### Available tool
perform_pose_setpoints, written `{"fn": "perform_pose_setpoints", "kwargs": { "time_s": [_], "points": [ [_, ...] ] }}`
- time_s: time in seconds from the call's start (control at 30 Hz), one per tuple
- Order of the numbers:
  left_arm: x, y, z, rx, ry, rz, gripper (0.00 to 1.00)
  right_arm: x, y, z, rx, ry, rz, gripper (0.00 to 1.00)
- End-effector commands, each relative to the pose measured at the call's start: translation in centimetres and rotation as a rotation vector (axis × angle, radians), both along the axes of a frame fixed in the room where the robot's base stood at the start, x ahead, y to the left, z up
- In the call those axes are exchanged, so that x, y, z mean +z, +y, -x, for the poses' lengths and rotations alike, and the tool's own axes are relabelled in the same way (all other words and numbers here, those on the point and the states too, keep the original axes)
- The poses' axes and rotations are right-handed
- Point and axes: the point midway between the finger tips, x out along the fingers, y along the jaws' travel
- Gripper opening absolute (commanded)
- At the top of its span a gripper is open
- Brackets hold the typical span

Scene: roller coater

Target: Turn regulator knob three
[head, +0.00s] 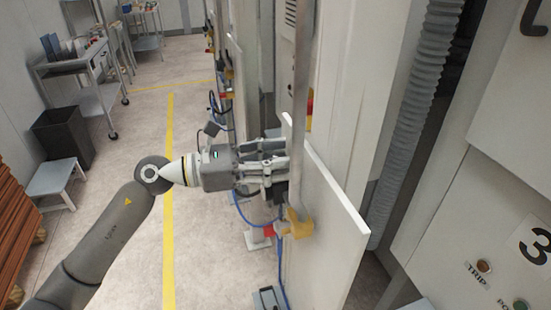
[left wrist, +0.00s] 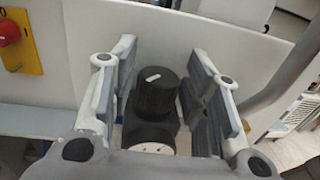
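A black ribbed regulator knob (left wrist: 156,92) with a white mark on top stands between the fingers of my left gripper (left wrist: 162,62) in the left wrist view. A round gauge with a white face (left wrist: 151,148) sits just below it, partly hidden by my gripper. The fingers are apart on both sides of the knob, the right one very close to it; I cannot tell whether it touches. In the head view my left gripper (head: 285,161) reaches to the edge of a pale panel (head: 325,225), and its fingers hide most of the knob. My right gripper is out of view.
A yellow plate with a red button (left wrist: 22,40) is at the upper left of the left wrist view. A yellow and red fitting (head: 297,225) sits below my gripper in the head view, near blue hoses. A ribbed grey duct (head: 408,120) stands right. The left floor aisle is open.

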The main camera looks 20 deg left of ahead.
Motion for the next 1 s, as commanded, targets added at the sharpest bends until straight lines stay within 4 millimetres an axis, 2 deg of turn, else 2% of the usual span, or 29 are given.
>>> {"fn": "perform_pose_setpoints", "kwargs": {
  "time_s": [0.47, 1.0],
  "points": [
    [0.0, 0.6, 0.3, 0.0, 0.002, 0.001, 0.54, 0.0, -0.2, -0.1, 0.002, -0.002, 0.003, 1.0],
    [-0.1, 8.3, 4.6, 0.001, 0.002, 0.0, 0.54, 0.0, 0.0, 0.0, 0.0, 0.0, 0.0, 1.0]
  ]
}}
